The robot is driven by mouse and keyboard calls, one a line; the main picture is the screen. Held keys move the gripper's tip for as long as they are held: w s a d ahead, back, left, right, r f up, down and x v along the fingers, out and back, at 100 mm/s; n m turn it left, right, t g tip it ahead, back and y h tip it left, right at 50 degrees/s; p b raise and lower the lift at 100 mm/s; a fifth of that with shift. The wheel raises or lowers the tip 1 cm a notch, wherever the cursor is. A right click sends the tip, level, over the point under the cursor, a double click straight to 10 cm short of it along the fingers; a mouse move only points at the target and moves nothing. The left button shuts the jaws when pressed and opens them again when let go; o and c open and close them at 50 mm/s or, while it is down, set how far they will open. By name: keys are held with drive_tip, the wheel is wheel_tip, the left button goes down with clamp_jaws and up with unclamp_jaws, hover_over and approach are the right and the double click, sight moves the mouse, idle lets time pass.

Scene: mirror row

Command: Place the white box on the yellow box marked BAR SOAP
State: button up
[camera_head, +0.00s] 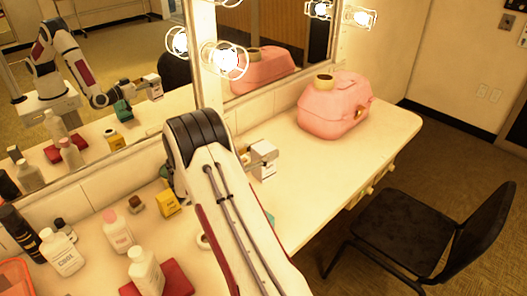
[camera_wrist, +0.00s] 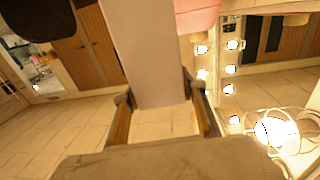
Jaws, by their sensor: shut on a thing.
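The white box (camera_head: 264,160) is held up in front of the mirror; it also shows as a large pale block in the wrist view (camera_wrist: 149,50). My gripper (camera_head: 250,160) is shut on it, with a finger on either side of it in the wrist view (camera_wrist: 158,95). The yellow box (camera_head: 168,204) stands on the counter near the mirror, left of my arm and apart from the white box. The lettering on it is too small to read. My arm hides part of the counter between them.
A pink case (camera_head: 335,108) with a tape roll (camera_head: 324,82) on top stands at the right. Several bottles, including a pink-capped one (camera_head: 117,231), and a red cloth (camera_head: 174,280) crowd the left. The mirror (camera_head: 100,95) backs the counter.

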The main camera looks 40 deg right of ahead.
drive_tip(key=shift+r, duration=0.1)
drive_tip(key=shift+d+r, duration=0.15)
drive_tip(key=shift+r, duration=0.45)
drive_tip(key=shift+n+t, duration=0.6)
drive_tip(key=shift+t, duration=0.3)
drive_tip(key=r, duration=0.2)
drive_tip(key=w+r, duration=0.1)
drive_tip(key=r, duration=0.1)
drive_tip(key=shift+w+d+r, duration=0.1)
drive_tip(key=shift+w+r, duration=0.1)
drive_tip(key=shift+r, duration=0.15)
drive_tip(key=w+a+r+n+t+y, duration=0.3)
drive_tip(key=w+a+r+n+t, duration=0.4)
drive_tip(key=w+t, duration=0.3)
drive_tip(key=w+a+f+n+t+y, duration=0.2)
drive_tip(key=a+n+t+y, duration=0.2)
drive_tip(key=a+y, duration=0.3)
drive_tip(key=w+a+f+n+t+y, duration=0.1)
drive_tip(key=a+n+t+y, duration=0.3)
drive_tip(key=a, duration=1)
drive_tip(key=w+n+y, duration=0.1)
drive_tip(key=n+y, duration=0.2)
drive_tip(key=y, duration=0.1)
drive_tip(key=shift+w+a+f, duration=0.25)
drive_tip(key=shift+w+f, duration=0.05)
drive_tip(key=shift+f, duration=0.1)
